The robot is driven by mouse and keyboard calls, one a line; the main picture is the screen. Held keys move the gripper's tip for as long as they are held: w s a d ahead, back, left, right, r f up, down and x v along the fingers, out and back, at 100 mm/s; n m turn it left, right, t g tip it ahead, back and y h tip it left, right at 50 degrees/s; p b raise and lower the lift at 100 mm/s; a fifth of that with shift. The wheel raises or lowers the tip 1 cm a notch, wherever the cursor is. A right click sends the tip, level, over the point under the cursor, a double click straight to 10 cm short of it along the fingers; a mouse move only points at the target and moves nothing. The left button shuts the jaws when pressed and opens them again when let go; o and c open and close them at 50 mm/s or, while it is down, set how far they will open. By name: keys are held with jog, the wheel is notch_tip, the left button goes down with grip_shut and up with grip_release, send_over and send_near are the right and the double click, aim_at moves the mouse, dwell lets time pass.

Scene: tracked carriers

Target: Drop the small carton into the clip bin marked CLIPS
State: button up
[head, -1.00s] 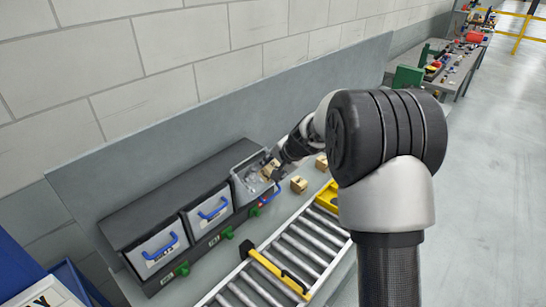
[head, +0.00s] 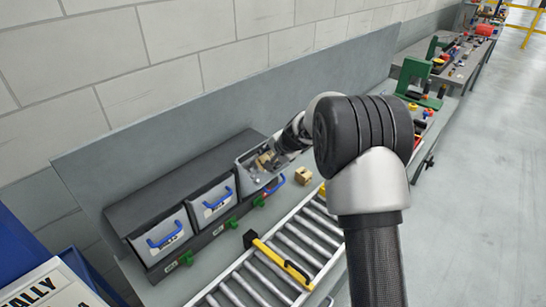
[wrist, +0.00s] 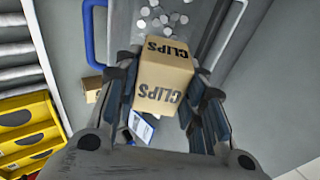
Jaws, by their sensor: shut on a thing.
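A small tan carton (wrist: 163,77) printed CLIPS is between the fingers of my gripper (wrist: 165,95), which is shut on it. In the head view the carton (head: 266,160) is at the open rightmost bin (head: 247,172); my gripper (head: 280,151) partly hides it. The wrist view shows the carton over that bin's opening, with a blue handle (wrist: 89,35) to the left and several grey discs (wrist: 155,17) inside. I cannot read this bin's marking, so I cannot tell whether it is the clip bin.
Two closed grey bins (head: 212,196) (head: 158,241) with blue handles stand to the left in the dark rack (head: 150,205). Another carton (head: 303,176) rests on the bench beside the open bin. A roller conveyor (head: 270,265) with a yellow bar (head: 280,262) runs in front.

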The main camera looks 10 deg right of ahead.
jog(key=shift+a+b+x, duration=0.15)
jog(key=shift+b+x, duration=0.05)
jog(key=shift+x, duration=0.9)
jog(key=shift+a+b+x, duration=0.2)
jog(key=shift+x, duration=0.95)
jog(key=shift+s, duration=0.15)
jog(key=o, duration=1.3)
jog(key=shift+s+r, duration=0.1)
jog(key=v, duration=1.2)
